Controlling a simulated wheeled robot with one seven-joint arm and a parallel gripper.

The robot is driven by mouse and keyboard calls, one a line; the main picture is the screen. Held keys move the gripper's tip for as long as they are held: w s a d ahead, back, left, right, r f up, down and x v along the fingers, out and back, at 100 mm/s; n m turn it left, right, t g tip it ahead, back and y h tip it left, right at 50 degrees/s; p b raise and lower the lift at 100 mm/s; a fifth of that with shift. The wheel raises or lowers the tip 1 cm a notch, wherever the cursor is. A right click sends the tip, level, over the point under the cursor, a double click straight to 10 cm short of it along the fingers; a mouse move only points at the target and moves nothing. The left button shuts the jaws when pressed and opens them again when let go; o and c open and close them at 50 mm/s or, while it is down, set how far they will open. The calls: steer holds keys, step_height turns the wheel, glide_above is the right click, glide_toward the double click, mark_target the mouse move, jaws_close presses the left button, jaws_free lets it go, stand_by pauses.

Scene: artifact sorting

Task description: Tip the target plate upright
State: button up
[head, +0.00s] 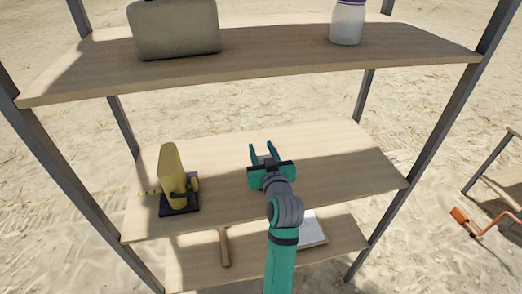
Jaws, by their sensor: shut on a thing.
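My gripper (263,152) is above the middle shelf (335,165), near its centre, with its fingers pointing toward the back. The fingers show a gap between them. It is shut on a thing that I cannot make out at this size. I see no clear plate on the middle shelf. A flat white item with a grey edge (313,229) lies on the lower shelf (190,264), partly hidden by my arm; I cannot tell what it is.
A yellow piece on a black stand (171,165) is at the middle shelf's left. A wooden handle (225,247) shows below. The upper shelf (270,58) holds a grey-beige block (175,28) and a white jar (347,23). Grey posts (431,128) frame the rack. The middle shelf's right side is clear.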

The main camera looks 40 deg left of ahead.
steer(key=o, duration=1.1)
steer(key=shift+c, duration=0.2)
steer(key=shift+d, duration=0.1)
steer(key=v, duration=1)
steer(key=shift+s+d, duration=0.25)
